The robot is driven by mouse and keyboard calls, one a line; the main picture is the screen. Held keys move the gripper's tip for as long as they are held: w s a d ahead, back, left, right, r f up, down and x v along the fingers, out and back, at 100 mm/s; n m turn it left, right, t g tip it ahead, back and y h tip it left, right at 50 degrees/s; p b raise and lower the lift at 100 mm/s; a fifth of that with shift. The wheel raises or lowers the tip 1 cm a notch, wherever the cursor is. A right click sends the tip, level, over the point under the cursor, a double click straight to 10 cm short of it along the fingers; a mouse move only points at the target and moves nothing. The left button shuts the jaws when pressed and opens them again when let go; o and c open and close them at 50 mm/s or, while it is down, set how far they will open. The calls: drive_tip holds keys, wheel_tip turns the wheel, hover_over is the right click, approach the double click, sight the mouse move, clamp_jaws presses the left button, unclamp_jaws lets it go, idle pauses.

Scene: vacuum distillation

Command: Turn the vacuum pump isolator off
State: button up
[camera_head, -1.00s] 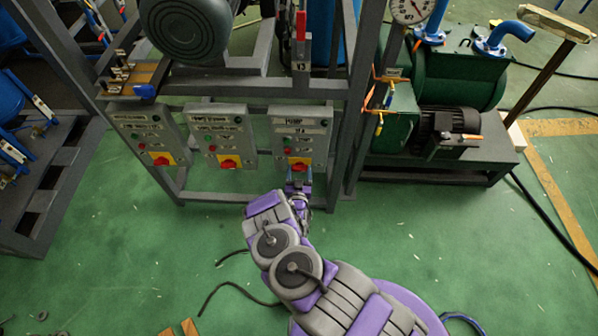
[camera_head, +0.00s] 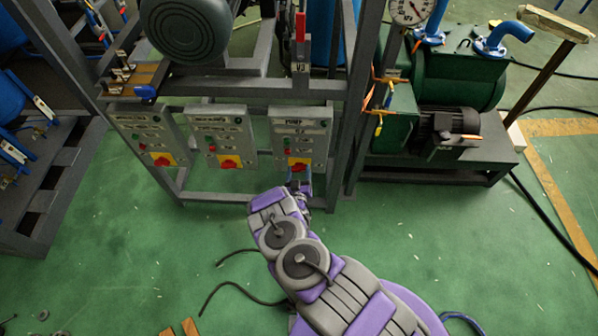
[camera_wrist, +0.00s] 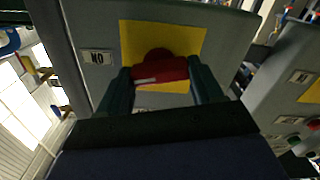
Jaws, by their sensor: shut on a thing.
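The pump control box (camera_head: 300,130) is the rightmost of three grey boxes on the frame. Its red isolator knob (camera_head: 299,166) sits on a yellow plate near the bottom of the box. In the wrist view the red knob (camera_wrist: 160,72) lies between the two dark fingers of my gripper (camera_wrist: 162,84), in front of the yellow plate (camera_wrist: 190,38). My gripper (camera_head: 299,180) is shut on the knob. A small "NO" label (camera_wrist: 97,58) is left of the plate; any label under the knob is mostly hidden by the gripper.
Two similar boxes with red knobs, a middle one (camera_head: 222,135) and a left one (camera_head: 148,132), hang to the left. The green pump unit (camera_head: 455,80) stands at right. A dark hose (camera_head: 235,288) lies on the open green floor.

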drive_tip(key=n, duration=0.3)
drive_tip(key=shift+a+n, duration=0.15)
drive_tip(key=shift+n, duration=0.25)
drive_tip(key=n, duration=0.3)
drive_tip(key=shift+a+n, duration=0.1)
drive_tip(key=shift+n, duration=0.2)
drive_tip(key=n, duration=0.3)
drive_tip(key=shift+f+n, duration=0.1)
drive_tip(key=shift+n, duration=0.2)
drive_tip(key=shift+a+n, duration=0.1)
drive_tip(key=shift+n, duration=1.8)
drive_tip(key=shift+f, duration=0.1)
drive_tip(key=o, duration=1)
drive_tip(key=shift+a+f, duration=0.1)
drive_tip(key=shift+o, duration=0.2)
